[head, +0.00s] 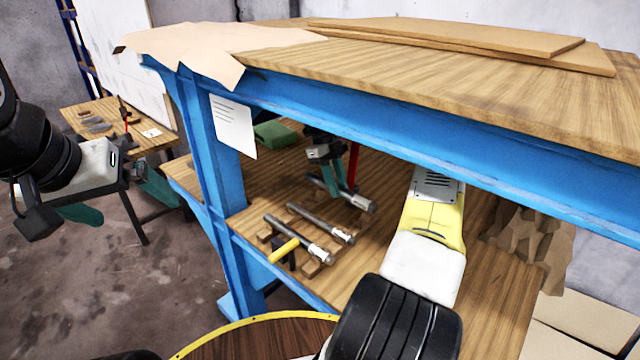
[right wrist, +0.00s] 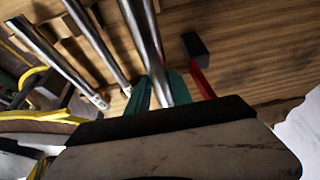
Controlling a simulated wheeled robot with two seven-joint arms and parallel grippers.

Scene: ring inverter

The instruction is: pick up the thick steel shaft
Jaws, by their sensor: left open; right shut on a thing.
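Three steel shafts lie side by side on the wooden lower shelf. The near shaft (head: 298,238) and the middle shaft (head: 320,223) rest on wooden blocks. The far one, the thick steel shaft (head: 358,202), is between the teal fingers of my right gripper (head: 342,178), which is shut on it. In the right wrist view the thick shaft (right wrist: 143,35) runs between the fingertips (right wrist: 160,92) and looks a little wider than the middle one. Whether it touches its supports is hidden. My left gripper (head: 118,202) is open and empty, left of the bench.
The blue bench frame (head: 225,145) and wooden top (head: 430,70) stand over the shelf. A red-handled tool (head: 354,165) is close behind my right gripper, and a yellow-handled tool (head: 284,250) lies near the front. A green object (head: 275,134) lies further back.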

